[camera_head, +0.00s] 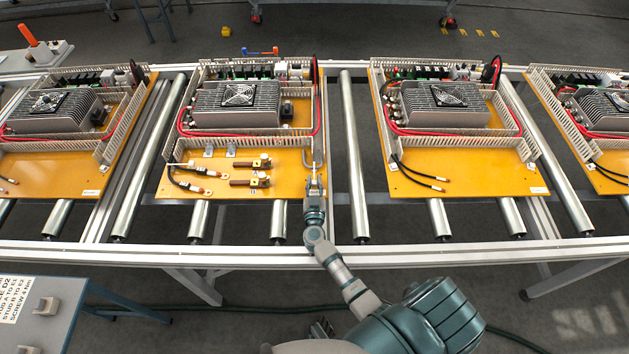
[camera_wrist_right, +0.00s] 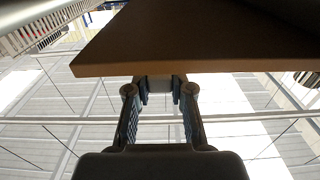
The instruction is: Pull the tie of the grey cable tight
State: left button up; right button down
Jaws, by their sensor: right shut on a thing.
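My right gripper (camera_head: 315,180) is over the front right part of the orange board (camera_head: 225,185) in the head view. Its fingers point away from me, toward the grey cable (camera_head: 306,160), a short bent piece beside the board's right duct wall. In the right wrist view the gripper (camera_wrist_right: 160,88) has its fingertips close together at the edge of a brown board (camera_wrist_right: 185,50). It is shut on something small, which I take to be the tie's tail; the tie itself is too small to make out.
Black cables with lugs (camera_head: 188,180) and brown-and-brass terminal parts (camera_head: 250,172) lie left of the gripper. A finned grey unit with a fan (camera_head: 238,105) stands behind. Slotted duct walls (camera_head: 130,130) edge the boards. Similar boards (camera_head: 460,180) sit on the roller conveyor.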

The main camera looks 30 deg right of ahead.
jog(key=c, duration=1)
grip_release()
jog(key=shift+a, duration=0.1)
jog(key=v, duration=0.7)
jog(key=shift+s+a+f, duration=0.15)
jog(key=shift+s+a, duration=0.05)
jog(key=shift+s, duration=0.05)
